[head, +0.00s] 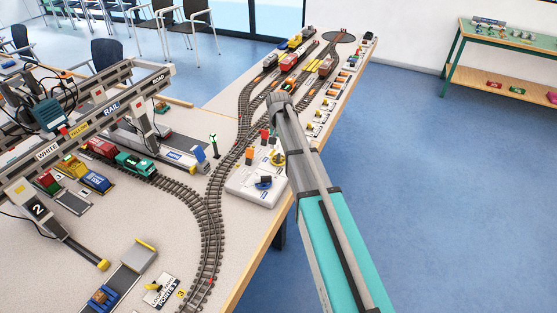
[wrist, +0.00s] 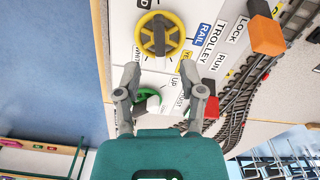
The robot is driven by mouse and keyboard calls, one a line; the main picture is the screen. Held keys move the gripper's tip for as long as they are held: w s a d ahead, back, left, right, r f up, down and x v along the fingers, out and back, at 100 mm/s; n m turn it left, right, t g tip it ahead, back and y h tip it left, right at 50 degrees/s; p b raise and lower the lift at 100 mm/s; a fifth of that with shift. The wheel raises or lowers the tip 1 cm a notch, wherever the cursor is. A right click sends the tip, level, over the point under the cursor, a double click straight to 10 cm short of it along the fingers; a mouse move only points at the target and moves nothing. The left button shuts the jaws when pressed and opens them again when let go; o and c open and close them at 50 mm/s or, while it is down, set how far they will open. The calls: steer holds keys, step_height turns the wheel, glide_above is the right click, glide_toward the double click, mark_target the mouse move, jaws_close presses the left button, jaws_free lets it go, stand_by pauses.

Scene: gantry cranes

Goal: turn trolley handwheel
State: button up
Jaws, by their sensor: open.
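The trolley handwheel (wrist: 160,35) is a yellow ring with dark spokes on a white control panel, in the upper part of the wrist view. The words TROLLEY, RAIL and part of other labels lie beside it. In the head view a yellow wheel (head: 278,158) shows on the panel, partly beside my arm. My gripper (wrist: 160,68) is open and empty, with its fingertips just below the yellow wheel in the wrist view. I cannot tell whether they touch anything. A green hoist wheel (wrist: 147,100) shows between and behind the fingers. The gripper is not clear in the head view.
The panel (head: 240,190) stands near the table's right edge, beside curving track (head: 212,215). An orange block (wrist: 267,35) and a red block (wrist: 210,86) stand near the wheels. A gantry crane (head: 80,128) spans the table at left. Open blue floor (head: 440,200) lies right.

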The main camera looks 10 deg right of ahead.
mark_target(279, 155)
steer(key=shift+f+b, duration=2.35)
steer(key=shift+f, duration=0.3)
jaws_close()
